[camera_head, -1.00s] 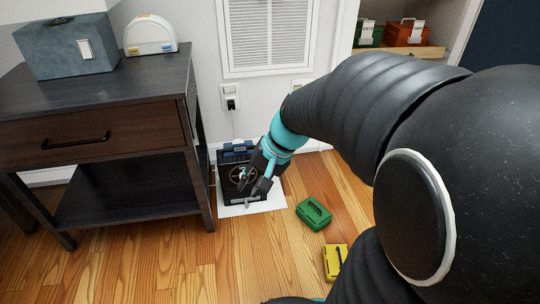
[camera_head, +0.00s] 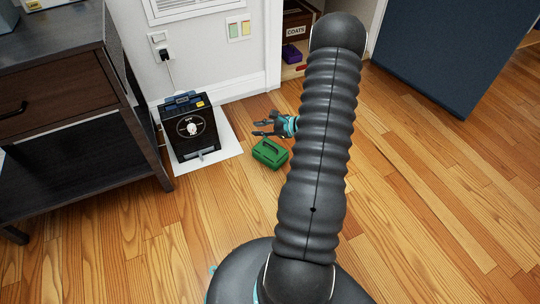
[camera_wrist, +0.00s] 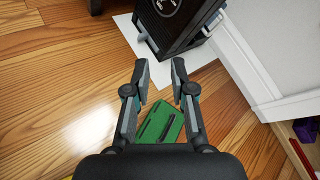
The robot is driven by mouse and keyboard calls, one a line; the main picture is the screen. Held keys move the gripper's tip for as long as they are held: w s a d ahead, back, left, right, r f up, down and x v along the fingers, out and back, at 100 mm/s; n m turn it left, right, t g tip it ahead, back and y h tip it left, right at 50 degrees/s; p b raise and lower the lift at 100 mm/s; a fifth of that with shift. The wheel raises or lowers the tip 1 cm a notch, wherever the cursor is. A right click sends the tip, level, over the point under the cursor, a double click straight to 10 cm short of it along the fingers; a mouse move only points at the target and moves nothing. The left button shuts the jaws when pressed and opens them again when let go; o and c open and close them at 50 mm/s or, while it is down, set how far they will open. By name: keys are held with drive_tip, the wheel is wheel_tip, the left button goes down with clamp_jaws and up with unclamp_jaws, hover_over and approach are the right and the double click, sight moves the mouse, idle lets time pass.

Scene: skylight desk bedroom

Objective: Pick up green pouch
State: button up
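The green pouch (camera_head: 270,153) lies on the wooden floor, just right of the white sheet, in the head view. In the wrist view the green pouch (camera_wrist: 162,122) shows between and below my fingers, partly covered by the gripper's body and right finger. My gripper (camera_head: 262,128) is above and slightly behind the pouch in the head view, with its fingers pointing left.
A black device (camera_head: 190,132) stands on a white sheet (camera_head: 226,146) by the wall, with a cord to an outlet. A dark side table (camera_head: 84,96) is at the left. A shelf with a purple item (camera_head: 291,54) is behind. Open floor (camera_head: 430,190) lies at the right.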

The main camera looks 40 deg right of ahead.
sight(270, 151)
drive_tip(key=s+d+f+m+t+h+b, duration=0.1)
drive_tip(key=s+d+f+m+h, duration=0.15)
drive_tip(key=d+f+m, duration=0.4)
drive_tip(key=s+d+f+m+t+h, duration=0.1)
drive_tip(key=s+d+f+h, duration=0.2)
drive_tip(key=f, duration=0.7)
drive_tip(key=shift+y, duration=0.25)
drive_tip(key=x, duration=0.4)
drive_tip(key=b+x, duration=0.1)
drive_tip(key=x, duration=0.3)
drive_tip(key=d+x, duration=0.1)
drive_tip(key=x, duration=0.4)
drive_tip(key=shift+w+r+b, duration=0.1)
drive_tip(key=shift+w+b, duration=0.15)
drive_tip(key=shift+b, duration=0.1)
clamp_jaws()
